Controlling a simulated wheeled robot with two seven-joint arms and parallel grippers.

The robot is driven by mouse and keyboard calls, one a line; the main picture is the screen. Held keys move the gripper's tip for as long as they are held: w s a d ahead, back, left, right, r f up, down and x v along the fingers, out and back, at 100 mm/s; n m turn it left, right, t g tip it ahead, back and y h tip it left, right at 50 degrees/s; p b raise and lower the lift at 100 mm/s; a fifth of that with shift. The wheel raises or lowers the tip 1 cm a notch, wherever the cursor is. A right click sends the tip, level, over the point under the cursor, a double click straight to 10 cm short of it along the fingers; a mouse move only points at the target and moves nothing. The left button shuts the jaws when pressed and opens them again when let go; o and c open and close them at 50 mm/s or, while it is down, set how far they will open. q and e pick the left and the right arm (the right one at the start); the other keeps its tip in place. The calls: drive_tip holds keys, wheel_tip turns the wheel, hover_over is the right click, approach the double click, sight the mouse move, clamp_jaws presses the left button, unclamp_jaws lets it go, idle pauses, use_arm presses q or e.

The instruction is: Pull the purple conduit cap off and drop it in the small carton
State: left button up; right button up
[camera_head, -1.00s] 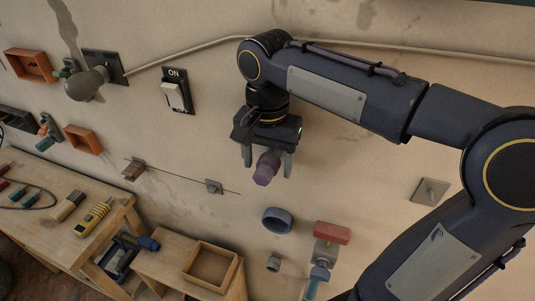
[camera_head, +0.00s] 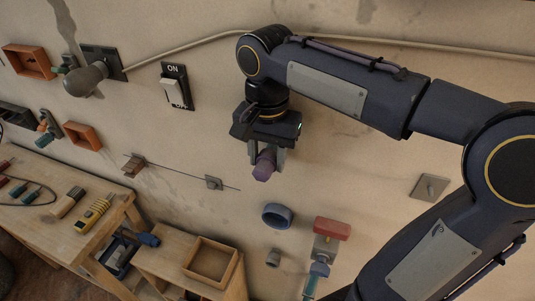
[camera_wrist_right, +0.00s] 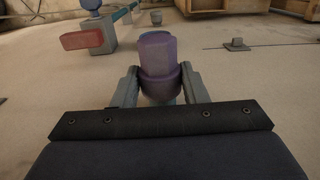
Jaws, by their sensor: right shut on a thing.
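The purple conduit cap (camera_head: 264,170) juts from the wall and sits between the fingers of my right gripper (camera_head: 265,160). In the right wrist view the cap (camera_wrist_right: 159,62) stands upright in the picture, with a gripper finger against each side. My right gripper (camera_wrist_right: 160,88) is shut on it. A bluish bit shows just below the cap; whether the cap is still seated cannot be told. The small carton (camera_head: 233,262), an open tan box, stands on the low wooden bench at the lower middle. My left gripper is not in view.
A blue ring (camera_head: 278,215), a grey stub (camera_head: 273,258) and a red-handled valve (camera_head: 332,229) are on the wall below right of the cap. A switch (camera_head: 175,90) is at upper left. A workbench (camera_head: 100,190) with tools stands at left.

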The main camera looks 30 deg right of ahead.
sight(262, 167)
drive_tip(key=shift+s+a, duration=0.7)
drive_tip(key=shift+a, duration=0.1)
drive_tip(key=shift+a, duration=0.1)
drive_tip(key=shift+s+a, duration=0.25)
drive_tip(key=shift+s+a, duration=0.8)
drive_tip(key=shift+a, duration=0.1)
idle(1.0)
